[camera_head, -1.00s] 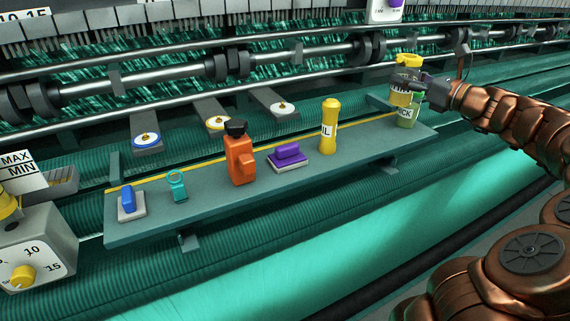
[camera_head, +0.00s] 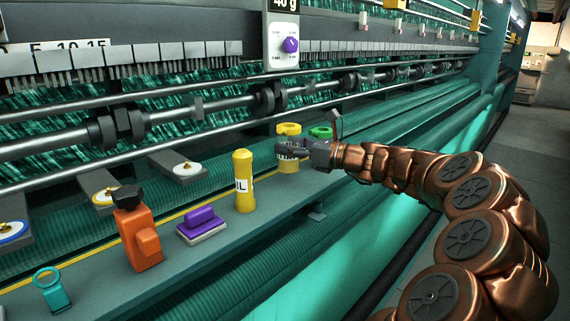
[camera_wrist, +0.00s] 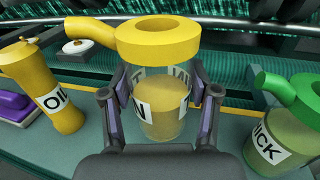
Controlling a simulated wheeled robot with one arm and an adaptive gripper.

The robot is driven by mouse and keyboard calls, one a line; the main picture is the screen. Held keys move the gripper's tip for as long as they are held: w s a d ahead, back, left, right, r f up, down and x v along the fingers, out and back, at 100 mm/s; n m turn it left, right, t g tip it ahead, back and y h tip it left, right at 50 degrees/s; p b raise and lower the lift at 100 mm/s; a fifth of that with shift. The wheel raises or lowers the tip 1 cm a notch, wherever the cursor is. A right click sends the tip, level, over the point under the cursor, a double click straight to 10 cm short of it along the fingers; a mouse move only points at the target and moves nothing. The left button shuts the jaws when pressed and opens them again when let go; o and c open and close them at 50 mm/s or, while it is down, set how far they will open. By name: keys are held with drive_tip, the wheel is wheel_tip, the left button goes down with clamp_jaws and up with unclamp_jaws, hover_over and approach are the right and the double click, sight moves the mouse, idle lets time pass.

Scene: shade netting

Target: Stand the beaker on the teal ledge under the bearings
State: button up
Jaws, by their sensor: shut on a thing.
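The beaker (camera_head: 289,130) has a yellow rim and spout, clear walls and yellow liquid inside. In the wrist view the beaker (camera_wrist: 158,42) is upright between the fingers, with a partly hidden white label. My gripper (camera_head: 291,153) is shut on it; the gripper's fingers also flank it in the wrist view (camera_wrist: 160,100). The teal ledge (camera_head: 215,235) lies below, with a yellow line along its back edge. The beaker is over the ledge's far right part; I cannot tell whether its base touches. The bearings (camera_head: 118,124) are on the steel shaft behind.
A green-rimmed beaker (camera_wrist: 283,125) labelled "ICK" stands close on the right. A yellow oil bottle (camera_head: 243,182) stands on the left. A purple-handled block (camera_head: 201,225), an orange bottle (camera_head: 138,232) and a teal ringed item (camera_head: 51,291) follow farther left.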

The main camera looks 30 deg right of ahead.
sight(299, 161)
drive_tip(key=shift+d+f, duration=0.1)
drive_tip(key=shift+f, duration=1.75)
drive_tip(key=shift+f, duration=0.15)
drive_tip(key=o, duration=1.4)
drive_tip(key=shift+c, duration=0.2)
drive_tip(key=b+v, duration=0.1)
drive_tip(key=v, duration=1.1)
drive_tip(key=shift+s, duration=0.1)
